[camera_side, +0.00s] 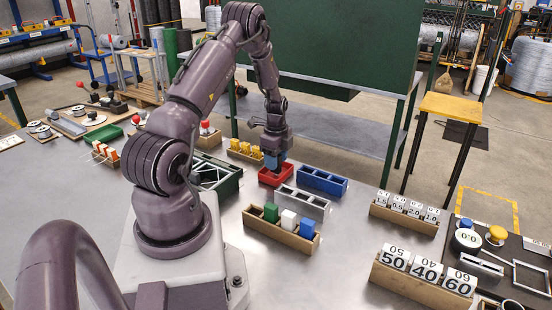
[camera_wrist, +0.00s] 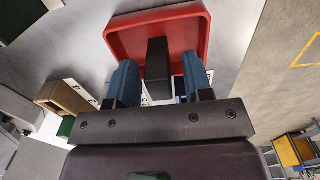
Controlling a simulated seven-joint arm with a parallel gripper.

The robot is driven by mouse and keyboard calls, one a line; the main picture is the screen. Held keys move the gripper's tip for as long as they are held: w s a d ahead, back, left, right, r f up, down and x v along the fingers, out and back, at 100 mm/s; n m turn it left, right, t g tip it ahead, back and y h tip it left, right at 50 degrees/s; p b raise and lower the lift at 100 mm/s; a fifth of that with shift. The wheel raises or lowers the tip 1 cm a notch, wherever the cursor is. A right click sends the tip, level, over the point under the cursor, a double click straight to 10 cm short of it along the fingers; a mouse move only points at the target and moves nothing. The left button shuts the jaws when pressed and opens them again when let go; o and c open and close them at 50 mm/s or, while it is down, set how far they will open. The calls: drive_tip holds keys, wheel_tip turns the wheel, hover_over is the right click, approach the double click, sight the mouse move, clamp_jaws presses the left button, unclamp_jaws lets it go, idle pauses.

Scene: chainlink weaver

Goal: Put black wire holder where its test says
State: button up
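The black wire holder (camera_wrist: 158,68) shows in the wrist view as an upright-looking black block in the red tray (camera_wrist: 122,42). The red tray (camera_side: 266,180) also shows in the side view, under my gripper (camera_side: 274,163). The holder cannot be made out in the side view. My gripper (camera_wrist: 158,85) has blue fingers spread apart. The holder shows between them with a gap on each side, and I see no finger touching it. How deep the fingertips reach beside it is hard to tell.
A blue tray (camera_side: 323,183) and a grey compartment tray (camera_side: 301,205) stand right of the red tray. A dark green tray (camera_side: 230,184) is left. A wooden rack (camera_side: 281,236) holds green, white and blue blocks in front. Number-card racks (camera_side: 415,285) stand at right.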

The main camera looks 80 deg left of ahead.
wheel_tip(320, 180, up, 12)
drive_tip(key=w+d+r+n+t, duration=0.15)
drive_tip(key=w+d+r, duration=0.25)
drive_tip(key=d+r, duration=0.5)
drive_tip(key=s+d+r+n+t+y, duration=0.1)
drive_tip(key=d+r+n, duration=0.1)
drive_tip(key=d+r, duration=0.5)
drive_tip(key=s+d+r+n+t, duration=0.1)
drive_tip(key=d+r+n, duration=0.1)
drive_tip(key=d, duration=0.9)
drive_tip(key=s+d+n+t+h, duration=0.1)
drive_tip(key=s+d+n+t, duration=0.1)
drive_tip(key=s+d, duration=0.6)
drive_tip(key=shift+d+r+n, duration=0.45)
drive_tip(key=shift+d+n, duration=0.1)
drive_tip(key=shift+n, duration=0.2)
